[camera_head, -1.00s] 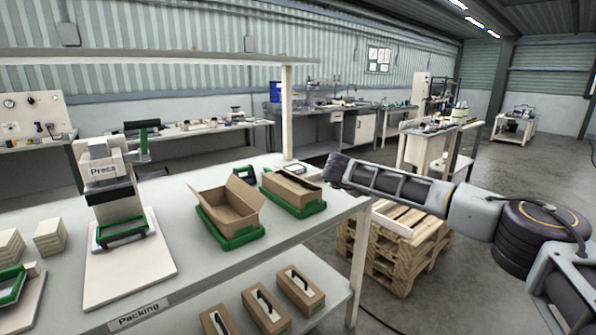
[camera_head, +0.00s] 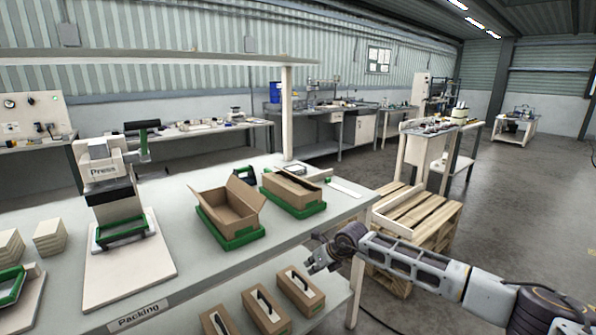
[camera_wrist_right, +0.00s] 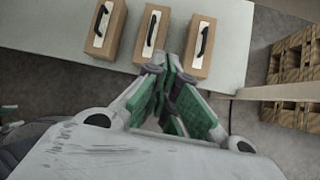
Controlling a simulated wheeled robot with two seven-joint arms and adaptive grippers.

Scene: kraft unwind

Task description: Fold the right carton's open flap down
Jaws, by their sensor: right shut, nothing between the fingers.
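Two cartons sit in green trays on the packing table. The right carton (camera_head: 291,188) lies in its green tray (camera_head: 308,212), with a flap (camera_head: 301,178) standing slightly raised over its top. The left carton (camera_head: 229,203) has its flaps spread open. My right gripper (camera_head: 314,267) is at the table's right front edge, below and to the right of the right carton and apart from it. In the right wrist view the right gripper (camera_wrist_right: 172,72) is shut and empty, close to the lower shelf. My left gripper is not in view.
Several closed cartons with black handles (camera_wrist_right: 152,40) stand on the lower shelf (camera_wrist_right: 215,20). A press (camera_head: 115,190) stands at the table's left. A pallet (camera_head: 425,225) is on the floor at right. A post (camera_head: 287,110) rises behind the cartons.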

